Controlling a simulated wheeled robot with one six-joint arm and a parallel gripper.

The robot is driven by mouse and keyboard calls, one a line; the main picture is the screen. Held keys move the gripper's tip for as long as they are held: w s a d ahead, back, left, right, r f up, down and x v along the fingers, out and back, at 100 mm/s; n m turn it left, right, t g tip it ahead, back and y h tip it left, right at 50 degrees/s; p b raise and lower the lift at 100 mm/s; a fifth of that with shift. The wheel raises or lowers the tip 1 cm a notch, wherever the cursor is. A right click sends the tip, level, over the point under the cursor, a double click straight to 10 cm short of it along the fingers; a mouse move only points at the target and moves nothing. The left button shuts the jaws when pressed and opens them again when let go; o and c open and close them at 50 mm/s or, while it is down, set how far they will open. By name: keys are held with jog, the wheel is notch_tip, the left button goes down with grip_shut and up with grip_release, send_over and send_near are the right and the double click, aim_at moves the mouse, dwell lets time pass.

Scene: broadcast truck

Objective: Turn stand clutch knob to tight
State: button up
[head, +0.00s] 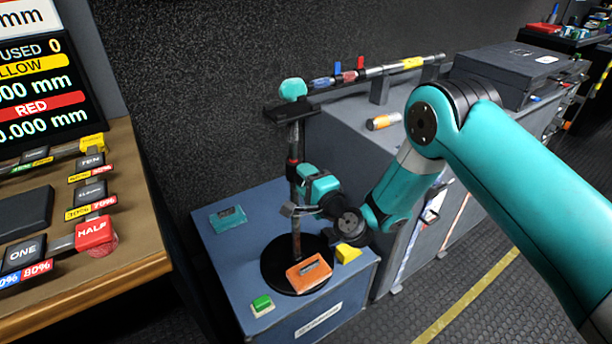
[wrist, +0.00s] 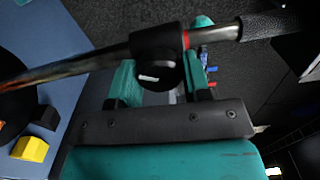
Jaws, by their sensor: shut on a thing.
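The stand (head: 296,236) is an upright thin pole on a round black base, set on a blue case. In the wrist view its pole (wrist: 75,66) crosses slantwise, with a black collar and a red ring (wrist: 186,40). The clutch knob (wrist: 149,77) is dark and round with a white mark, at the collar's side. My gripper (head: 304,190) reaches the pole from the right at mid height. In the wrist view its teal fingers (wrist: 160,82) stand on either side of the knob, shut on it. In the head view the knob is hidden by my gripper.
On the blue case (head: 222,258) lie an orange box (head: 309,272), a yellow block (head: 348,253), a green button (head: 262,304) and a teal item (head: 228,218). The stand's top carries a teal piece (head: 293,88). A grey cabinet (head: 385,160) stands close behind my wrist.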

jog(key=m+p, duration=0.2)
jog(key=m, duration=0.3)
jog(key=shift+m, duration=0.3)
jog(key=m+p, duration=0.1)
jog(key=m, duration=0.4)
jog(key=shift+f+p, duration=0.1)
jog(key=shift+p, duration=0.2)
jog(key=o, duration=0.9)
jog(key=shift+o, duration=0.2)
